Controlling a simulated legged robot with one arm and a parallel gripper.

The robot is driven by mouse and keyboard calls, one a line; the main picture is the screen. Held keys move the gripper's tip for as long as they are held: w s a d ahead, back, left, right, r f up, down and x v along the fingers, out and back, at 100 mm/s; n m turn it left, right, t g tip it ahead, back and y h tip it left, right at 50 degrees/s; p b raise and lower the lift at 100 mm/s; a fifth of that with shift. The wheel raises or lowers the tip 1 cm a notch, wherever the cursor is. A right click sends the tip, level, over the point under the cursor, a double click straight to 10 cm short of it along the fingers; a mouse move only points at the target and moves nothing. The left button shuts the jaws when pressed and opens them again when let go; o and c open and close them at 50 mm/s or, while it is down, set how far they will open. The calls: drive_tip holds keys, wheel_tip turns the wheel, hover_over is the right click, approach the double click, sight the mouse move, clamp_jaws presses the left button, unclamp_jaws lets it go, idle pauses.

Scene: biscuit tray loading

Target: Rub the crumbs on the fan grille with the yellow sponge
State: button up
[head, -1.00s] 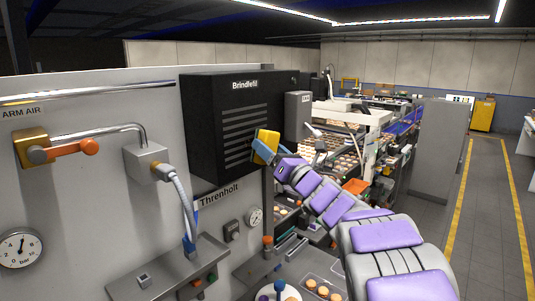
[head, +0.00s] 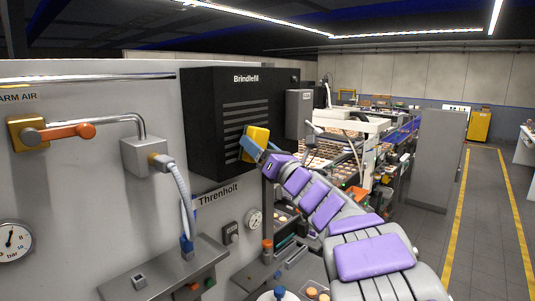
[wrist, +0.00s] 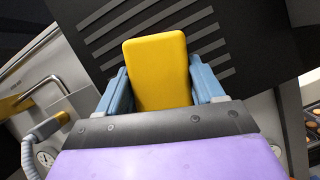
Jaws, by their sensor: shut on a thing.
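The yellow sponge (head: 258,136) is in my gripper (head: 252,144), at the right end of the slots of the fan grille (head: 240,118). The grille is a set of grey slots in the black Brindlefil box. In the wrist view the sponge (wrist: 157,72) stands upright between the two blue fingers of my gripper (wrist: 158,90), with the grille slots (wrist: 150,20) behind it. My gripper is shut on the sponge. I cannot tell whether the sponge touches the grille. No crumbs can be made out.
An orange-handled air valve (head: 70,132) and a hose (head: 183,190) are on the grey panel to the left. A metal shelf (head: 165,272) juts out below. A grey box (head: 299,114) is close to the right of the grille. A biscuit conveyor (head: 345,155) lies beyond.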

drive_tip(key=shift+s+a+b, duration=0.4)
drive_tip(key=shift+s+a, duration=0.1)
drive_tip(key=shift+a, duration=0.35)
drive_tip(key=shift+d, duration=0.4)
drive_tip(key=d, duration=0.1)
drive_tip(key=s+d+b, duration=0.1)
drive_tip(key=shift+s+d+f, duration=0.1)
drive_tip(key=shift+s+d, duration=0.05)
drive_tip(key=shift+d, duration=0.15)
drive_tip(key=shift+s+d+b, duration=0.55)
drive_tip(key=shift+s+b, duration=0.1)
drive_tip(key=shift+s, duration=0.25)
drive_tip(key=shift+s+d, duration=0.25)
drive_tip(key=shift+d, duration=0.5)
drive_tip(key=shift+d, duration=0.1)
